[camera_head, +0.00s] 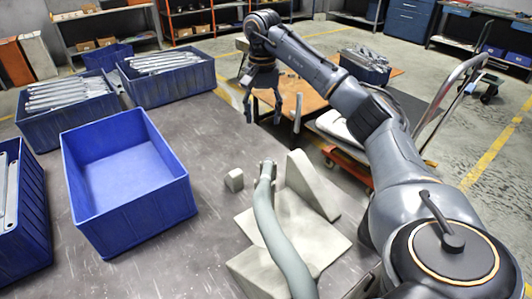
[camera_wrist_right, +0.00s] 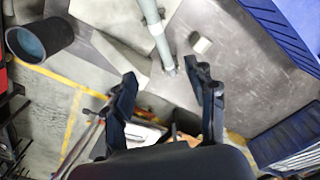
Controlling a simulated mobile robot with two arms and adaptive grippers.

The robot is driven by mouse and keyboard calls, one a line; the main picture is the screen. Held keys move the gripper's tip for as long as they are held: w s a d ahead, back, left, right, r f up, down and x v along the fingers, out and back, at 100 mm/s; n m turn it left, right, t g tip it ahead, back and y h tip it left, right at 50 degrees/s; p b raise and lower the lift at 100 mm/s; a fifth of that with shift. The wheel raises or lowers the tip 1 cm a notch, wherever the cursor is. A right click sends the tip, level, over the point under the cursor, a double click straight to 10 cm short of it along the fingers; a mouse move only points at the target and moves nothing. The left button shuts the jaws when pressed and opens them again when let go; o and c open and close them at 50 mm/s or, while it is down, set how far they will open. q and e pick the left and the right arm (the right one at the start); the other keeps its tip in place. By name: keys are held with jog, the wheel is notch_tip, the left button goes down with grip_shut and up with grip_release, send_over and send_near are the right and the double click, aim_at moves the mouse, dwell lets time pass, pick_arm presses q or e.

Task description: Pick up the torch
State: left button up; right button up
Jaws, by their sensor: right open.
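The torch appears to be a long, pale grey-green curved tube (camera_head: 272,225) with a narrower tip, lying over a pale grey block with an upright triangular piece (camera_head: 309,185). The tube also shows at the top of the right wrist view (camera_wrist_right: 155,28), its tip pointing toward my gripper. My right gripper (camera_head: 263,112) is open and empty, above and beyond the far table edge, apart from the tube. Its two fingers are spread in the right wrist view (camera_wrist_right: 163,78). My left gripper is not in view.
An empty blue bin (camera_head: 182,197) stands left of the tube. Blue bins with metal brackets (camera_head: 62,92) stand behind and left. A small grey block (camera_head: 234,180) lies beside the tube's tip. A cart with a metal handle (camera_head: 448,92) stands beyond the table.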

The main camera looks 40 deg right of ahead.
jog(key=b, duration=0.5)
send_over(265, 175)
notch_tip(265, 175, down, 8)
notch_tip(265, 175, down, 8)
jog(key=shift+w+a+r+b, duration=0.1)
jog(key=shift+a+r+b, duration=0.1)
jog(key=shift+b, duration=0.6)
jog(key=f, duration=0.5)
jog(key=shift+s+f+p, duration=0.1)
jog(key=shift+s+p, duration=0.2)
jog(key=shift+s, duration=0.05)
jog(key=shift+f, duration=0.6)
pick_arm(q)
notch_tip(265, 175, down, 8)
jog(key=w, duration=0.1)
pick_arm(e)
jog(key=shift+d, duration=0.1)
grip_shut()
